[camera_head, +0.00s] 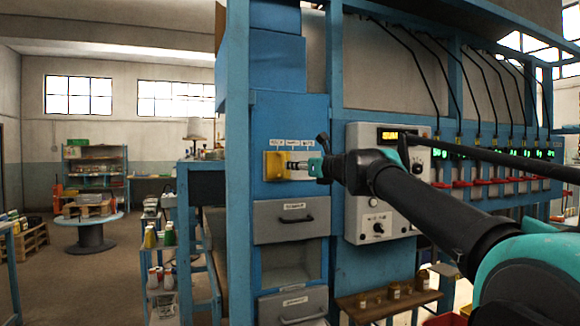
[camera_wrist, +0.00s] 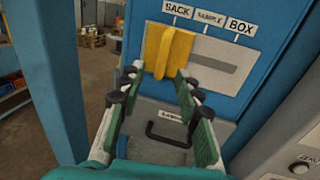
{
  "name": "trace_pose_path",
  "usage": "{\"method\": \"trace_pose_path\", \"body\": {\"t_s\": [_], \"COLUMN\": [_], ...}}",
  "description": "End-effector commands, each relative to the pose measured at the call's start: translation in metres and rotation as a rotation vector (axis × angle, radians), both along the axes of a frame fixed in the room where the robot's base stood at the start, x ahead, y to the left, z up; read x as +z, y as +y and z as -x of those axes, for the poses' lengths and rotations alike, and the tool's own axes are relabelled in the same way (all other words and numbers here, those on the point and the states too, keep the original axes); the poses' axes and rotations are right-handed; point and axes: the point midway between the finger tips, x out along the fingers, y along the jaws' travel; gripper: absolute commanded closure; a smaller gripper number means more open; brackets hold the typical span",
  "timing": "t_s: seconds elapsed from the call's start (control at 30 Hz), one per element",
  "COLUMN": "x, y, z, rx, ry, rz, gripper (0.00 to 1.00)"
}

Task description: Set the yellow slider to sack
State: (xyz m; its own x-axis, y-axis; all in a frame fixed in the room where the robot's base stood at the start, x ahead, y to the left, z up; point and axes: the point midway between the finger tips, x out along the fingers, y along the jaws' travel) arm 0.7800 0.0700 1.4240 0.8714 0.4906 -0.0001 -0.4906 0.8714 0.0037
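The yellow slider (camera_wrist: 168,48) is a block with a raised upright grip. It sits at the left end of a grey slotted plate (camera_wrist: 222,62) in the wrist view, below the SACK label (camera_wrist: 178,10). The SAMPLE label (camera_wrist: 209,19) and BOX label (camera_wrist: 241,27) stand to its right. In the head view the slider (camera_head: 274,166) is on the blue panel left of my gripper (camera_head: 297,166). In the wrist view my gripper (camera_wrist: 158,84) is open, its two fingers apart just in front of and below the slider. I cannot tell whether a fingertip touches it.
A grey drawer with a black handle (camera_head: 296,219) is below the slider. A control box (camera_head: 378,228) with a lit display and knob is to the right. A blue post (camera_head: 238,180) stands left of the panel. Open floor (camera_head: 90,280) lies farther left.

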Motion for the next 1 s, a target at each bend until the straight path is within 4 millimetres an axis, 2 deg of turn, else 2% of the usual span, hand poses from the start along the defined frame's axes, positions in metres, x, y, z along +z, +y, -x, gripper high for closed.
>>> {"method": "trace_pose_path", "body": {"t_s": [0.2, 0.73, 0.77, 0.87, 0.97, 1.0], "x": [0.0, -0.004, -0.008, -0.039, -0.095, -0.121], "y": [-0.009, -0.008, -0.007, 0.0, 0.01, 0.014], "z": [0.016, 0.018, 0.018, 0.021, 0.029, 0.035], "rx": [-0.001, 0.005, 0.01, 0.045, 0.113, 0.151], "ry": [0.0, -0.004, -0.009, -0.041, -0.098, -0.125], "rz": [0.0, 0.018, 0.038, 0.177, 0.416, 0.529], "gripper": [0.66, 0.66, 0.66, 0.66, 0.66, 0.66]}}
